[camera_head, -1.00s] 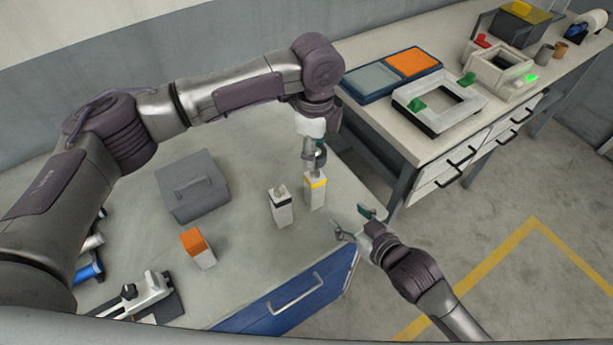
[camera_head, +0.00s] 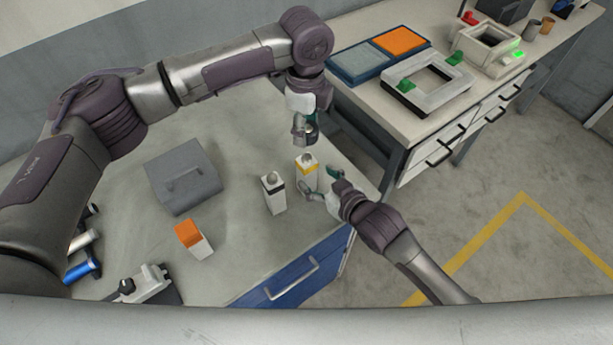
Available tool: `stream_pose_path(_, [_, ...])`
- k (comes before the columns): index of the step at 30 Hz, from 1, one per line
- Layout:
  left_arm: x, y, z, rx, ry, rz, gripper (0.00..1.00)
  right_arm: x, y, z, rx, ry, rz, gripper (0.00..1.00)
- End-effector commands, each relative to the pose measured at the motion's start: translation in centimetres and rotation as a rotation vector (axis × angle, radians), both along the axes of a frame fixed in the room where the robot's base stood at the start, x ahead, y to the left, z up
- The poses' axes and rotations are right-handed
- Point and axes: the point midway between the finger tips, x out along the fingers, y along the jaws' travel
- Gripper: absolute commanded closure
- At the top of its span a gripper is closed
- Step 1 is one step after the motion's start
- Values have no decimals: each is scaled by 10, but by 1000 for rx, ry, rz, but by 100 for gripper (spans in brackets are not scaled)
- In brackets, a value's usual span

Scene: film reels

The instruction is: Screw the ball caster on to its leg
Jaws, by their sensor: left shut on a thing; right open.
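My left gripper (camera_head: 304,132) points down above a white block-like leg with a yellow band (camera_head: 307,174). It is shut on a small dark rounded piece, apparently the ball caster (camera_head: 312,133), largely hidden by the fingers. The piece is just above the leg's top; a small gap seems to show. The leg stands upright near the table's right edge. My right gripper (camera_head: 321,182) is open at the leg's right side. One finger overlaps the leg's lower part in the picture, and I cannot tell whether it touches.
A similar white piece with a black band (camera_head: 273,194) stands just left of the leg. An orange-topped white block (camera_head: 194,239), a grey lidded box (camera_head: 183,178) and a clamp-like fixture (camera_head: 147,285) are farther left. A second bench (camera_head: 350,100) stands at the upper right.

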Motion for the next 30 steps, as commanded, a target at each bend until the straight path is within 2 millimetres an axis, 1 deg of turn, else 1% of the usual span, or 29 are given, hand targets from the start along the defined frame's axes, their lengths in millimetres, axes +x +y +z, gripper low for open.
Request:
stream_pose_path(1, [0,0,0,0,0,0,85,8,6,-3,2,-1,0,29])
stream_pose_path(3, [0,0,0,0,0,0,85,18,12,-8,1,-1,-1,29])
stream_pose_path(9, [0,0,0,0,0,0,85,36,25,-18,0,0,0,29])
stream_pose_path(14, [0,0,0,0,0,0,85,42,29,-21,1,-1,0,29])
stream_pose_path(22, [0,0,0,0,0,0,85,42,29,-21,0,0,0,29])
stream_pose_path(23, [0,0,0,0,0,0,85,42,29,-21,1,-1,0,31])
stream_pose_path(30, [0,0,0,0,0,0,85,42,29,-21,0,0,0,71])
